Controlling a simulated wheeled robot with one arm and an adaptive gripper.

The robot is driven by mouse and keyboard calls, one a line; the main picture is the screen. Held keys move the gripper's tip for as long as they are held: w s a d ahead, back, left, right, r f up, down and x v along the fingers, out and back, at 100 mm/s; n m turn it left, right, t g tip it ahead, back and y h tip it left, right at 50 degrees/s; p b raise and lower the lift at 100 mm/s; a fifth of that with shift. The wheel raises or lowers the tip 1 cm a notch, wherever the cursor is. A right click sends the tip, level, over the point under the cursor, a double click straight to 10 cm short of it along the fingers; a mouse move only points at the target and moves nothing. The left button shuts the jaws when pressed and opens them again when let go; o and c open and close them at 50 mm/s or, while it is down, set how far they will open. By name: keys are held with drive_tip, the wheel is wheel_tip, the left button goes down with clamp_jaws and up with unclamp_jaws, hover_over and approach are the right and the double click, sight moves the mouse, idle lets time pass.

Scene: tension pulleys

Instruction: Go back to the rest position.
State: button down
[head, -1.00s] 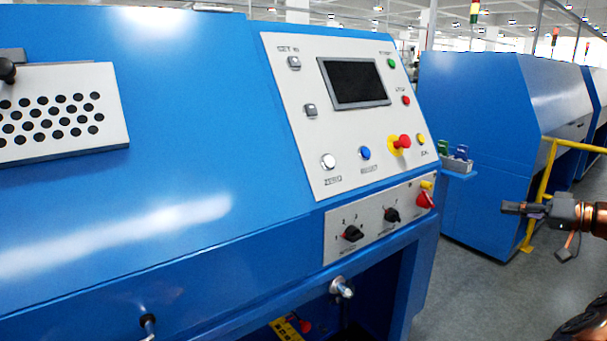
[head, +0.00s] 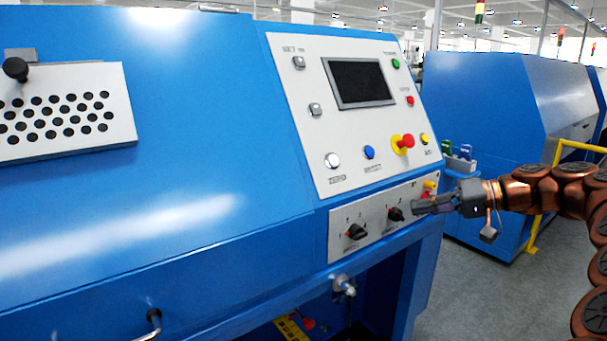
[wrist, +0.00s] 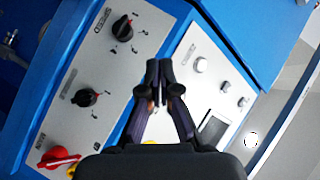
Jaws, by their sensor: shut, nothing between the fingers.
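My gripper (head: 425,207) is at the right in the head view, at the end of my copper-coloured arm, pointing left. Its fingers are together with nothing between them. In the head view its tip overlaps the lower switch panel (head: 340,245) of the blue machine, close to the right black knob (head: 396,214); I cannot tell the exact gap. The wrist view shows the shut fingers (wrist: 158,75) in front of the same panels. Two black knobs (wrist: 122,28) and a red switch (wrist: 60,158) show there. The gripper partly hides the red switch in the head view.
The blue machine (head: 200,130) fills the left. Its sloped panel has a screen (head: 359,82), several buttons and a red emergency stop (head: 403,142). A second blue machine (head: 480,100), a small bin (head: 460,160) and a yellow rail (head: 558,155) stand behind. Grey floor (head: 460,290) is open at lower right.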

drive_tip(key=s+a+f+g+h, duration=0.2)
drive_tip(key=s+a+f+g, duration=0.15)
drive_tip(key=s+a, duration=0.5)
drive_tip(key=s+a+f+g+h, duration=0.25)
drive_tip(key=s+a+f, duration=0.25)
drive_tip(key=s+a, duration=0.35)
drive_tip(key=s+d+f+g+h, duration=0.1)
drive_tip(key=s+d+f+h, duration=0.2)
drive_tip(key=s+f, duration=0.35)
drive_tip(key=s+d+f+m+h, duration=0.1)
drive_tip(key=s+d+f+h, duration=0.25)
drive_tip(key=s, duration=0.65)
drive_tip(key=s+d+f+g+h, duration=0.15)
drive_tip(key=s+d+f, duration=0.25)
drive_tip(key=s, duration=0.5)
wheel_tip(320, 180, up, 16)
drive_tip(key=w+t+p, duration=0.1)
drive_tip(key=t+p, duration=0.1)
drive_tip(key=p, duration=1.3)
drive_tip(key=shift+w+a+h, duration=0.3)
drive_tip(key=shift+h, duration=0.15)
